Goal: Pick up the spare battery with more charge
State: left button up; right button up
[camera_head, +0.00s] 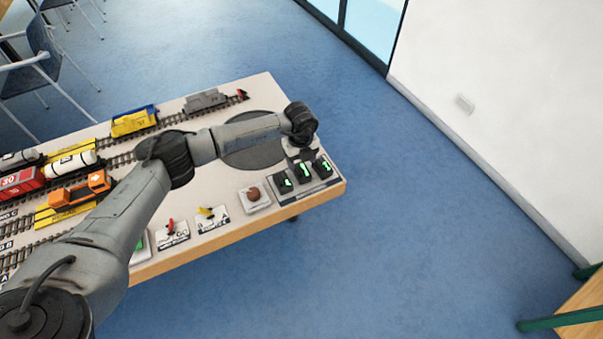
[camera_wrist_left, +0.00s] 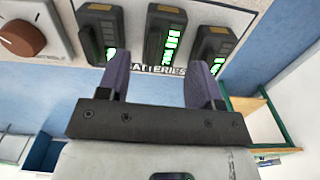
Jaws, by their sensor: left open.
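Three dark batteries with green charge bars stand in a row on a panel labelled BATTERIES (camera_wrist_left: 150,70) at the table's right end. In the wrist view, the middle battery (camera_wrist_left: 161,30) shows the longest lit green column. The left battery (camera_wrist_left: 100,30) and the right battery (camera_wrist_left: 213,42) show shorter lit stretches, partly hidden by my fingers. The head view also shows the left battery (camera_head: 285,183), middle battery (camera_head: 304,171) and right battery (camera_head: 322,167). My left gripper (camera_wrist_left: 158,72) is open and empty, its fingers spread either side of the middle battery's line. My right gripper is out of view.
A brown knob (camera_head: 253,194) sits left of the batteries, with a yellow lever (camera_head: 207,212) and a red lever (camera_head: 171,226) further left. Model trains and tracks (camera_head: 155,125) fill the table's left and back. Floor beyond the table's right end is clear.

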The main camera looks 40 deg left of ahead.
aim_at(302, 170)
pick_arm(q)
jog(key=shift+d+f+b, duration=0.2)
jog(key=shift+f+b, duration=0.6)
jog(key=shift+f, duration=1.9)
jog(key=shift+w, duration=0.1)
jog(key=shift+c, duration=0.9)
jog(key=c, duration=0.6)
